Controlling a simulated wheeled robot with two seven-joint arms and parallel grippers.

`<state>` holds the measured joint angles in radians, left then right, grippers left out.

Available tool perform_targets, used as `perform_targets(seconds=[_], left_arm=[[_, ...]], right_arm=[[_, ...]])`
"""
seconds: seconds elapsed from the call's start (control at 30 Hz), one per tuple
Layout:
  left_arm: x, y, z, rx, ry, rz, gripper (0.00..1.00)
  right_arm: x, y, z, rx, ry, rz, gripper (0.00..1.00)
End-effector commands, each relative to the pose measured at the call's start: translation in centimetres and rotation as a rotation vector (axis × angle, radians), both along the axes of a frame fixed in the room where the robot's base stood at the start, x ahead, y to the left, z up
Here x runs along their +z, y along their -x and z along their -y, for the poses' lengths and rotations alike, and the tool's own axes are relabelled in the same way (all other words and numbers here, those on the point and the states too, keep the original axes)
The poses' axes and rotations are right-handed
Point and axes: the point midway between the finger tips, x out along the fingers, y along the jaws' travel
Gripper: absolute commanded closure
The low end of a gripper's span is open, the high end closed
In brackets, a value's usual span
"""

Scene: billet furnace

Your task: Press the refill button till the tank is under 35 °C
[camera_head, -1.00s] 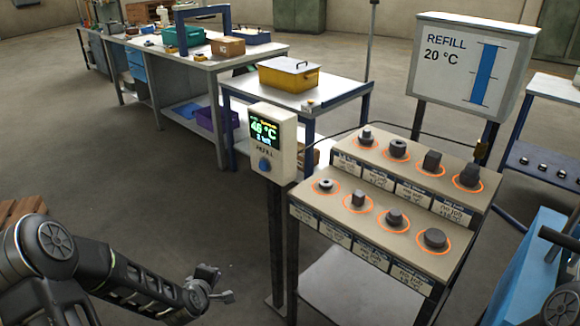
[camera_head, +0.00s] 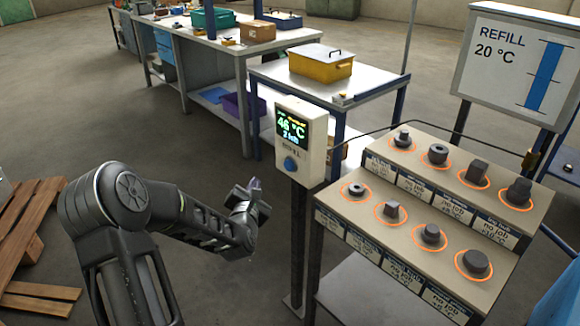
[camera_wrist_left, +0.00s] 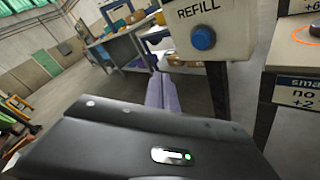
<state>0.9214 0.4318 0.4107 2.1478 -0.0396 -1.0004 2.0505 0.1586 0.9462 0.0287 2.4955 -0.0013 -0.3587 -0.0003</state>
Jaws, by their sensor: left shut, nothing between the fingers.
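The refill box (camera_head: 301,142) is a white unit on a dark post, with a display reading 46 °C. Its blue refill button (camera_head: 290,164) sits low on the front face, under the word REFILL. My left gripper (camera_head: 254,186) is shut and empty, left of the box and a little lower than the button, apart from it. In the left wrist view the blue button (camera_wrist_left: 203,38) shows above and right of my left gripper's purple-grey fingers (camera_wrist_left: 162,92). The refill sign (camera_head: 515,60) reads 20 °C beside a blue level bar. My right gripper is not in view.
A two-step rack (camera_head: 395,262) with several dark metal parts in orange rings stands right of the box. A small table (camera_head: 375,92) with a yellow bin (camera_head: 321,66) stands behind it. A wooden pallet (camera_head: 30,225) lies at left. The floor left of the post is open.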

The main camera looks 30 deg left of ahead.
Motion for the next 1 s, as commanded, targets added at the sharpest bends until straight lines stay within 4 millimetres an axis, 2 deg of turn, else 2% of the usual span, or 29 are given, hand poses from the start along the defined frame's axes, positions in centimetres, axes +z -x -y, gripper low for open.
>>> perform_targets(seconds=[0.27,0.47,0.87,1.0], left_arm=[[0.0,-0.1,0.1,-0.002,-0.002,-0.002,1.00],[0.0,-1.1,0.4,-0.003,-0.002,-0.002,1.00],[0.0,-5.9,1.9,-0.003,-0.001,-0.002,1.00],[-0.3,-7.3,2.3,-0.003,-0.003,-0.002,1.00]], right_arm=[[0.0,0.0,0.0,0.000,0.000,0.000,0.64],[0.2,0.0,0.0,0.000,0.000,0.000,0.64],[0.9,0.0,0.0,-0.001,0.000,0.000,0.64],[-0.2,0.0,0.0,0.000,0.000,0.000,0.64]])
